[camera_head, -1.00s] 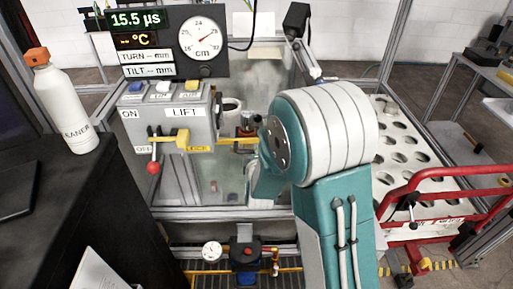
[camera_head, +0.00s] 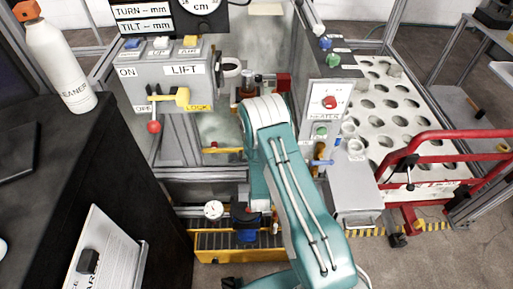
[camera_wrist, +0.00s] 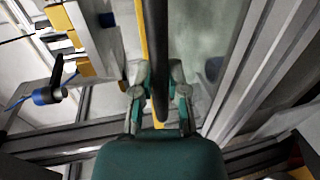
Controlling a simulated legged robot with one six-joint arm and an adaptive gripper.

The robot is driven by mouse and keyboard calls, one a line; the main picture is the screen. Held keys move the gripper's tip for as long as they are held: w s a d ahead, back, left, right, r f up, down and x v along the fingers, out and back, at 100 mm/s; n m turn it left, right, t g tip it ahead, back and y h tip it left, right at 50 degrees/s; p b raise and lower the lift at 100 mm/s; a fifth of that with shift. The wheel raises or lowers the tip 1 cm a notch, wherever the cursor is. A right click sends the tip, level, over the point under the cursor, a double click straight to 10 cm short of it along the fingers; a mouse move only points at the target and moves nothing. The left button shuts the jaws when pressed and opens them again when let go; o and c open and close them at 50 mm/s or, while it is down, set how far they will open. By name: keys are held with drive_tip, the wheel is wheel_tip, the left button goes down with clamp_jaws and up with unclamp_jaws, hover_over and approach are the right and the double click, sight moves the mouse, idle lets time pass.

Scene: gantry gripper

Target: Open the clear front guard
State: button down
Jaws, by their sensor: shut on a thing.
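The clear front guard (camera_head: 217,128) is a see-through panel in the grey frame, in the middle of the head view. A yellow bar (camera_head: 228,150) with a red end crosses its lower part. In the wrist view the greenish clear panel (camera_wrist: 212,58) fills the area right of a black bar handle (camera_wrist: 158,45). My gripper (camera_wrist: 160,97) is shut on this black bar, which runs between its two fingers. In the head view my teal arm hides the gripper and handle.
The grey LIFT box (camera_head: 180,85) with a red-knobbed lever (camera_head: 154,126) stands left of the guard. A heater panel (camera_head: 329,103) and the red-railed white perforated table (camera_head: 374,110) are on the right. A black desk with a white bottle (camera_head: 62,65) is at the left.

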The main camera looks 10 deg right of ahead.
drive_tip(key=shift+d+f, duration=0.15)
drive_tip(key=shift+f, duration=1.15)
drive_tip(key=shift+d+f, duration=0.1)
drive_tip(key=shift+f, duration=1.2)
drive_tip(key=c, duration=0.6)
unclamp_jaws()
drive_tip(key=shift+d, duration=0.1)
drive_tip(key=shift+c, duration=0.2)
drive_tip(key=v, duration=1.2)
drive_tip(key=shift+w, duration=0.15)
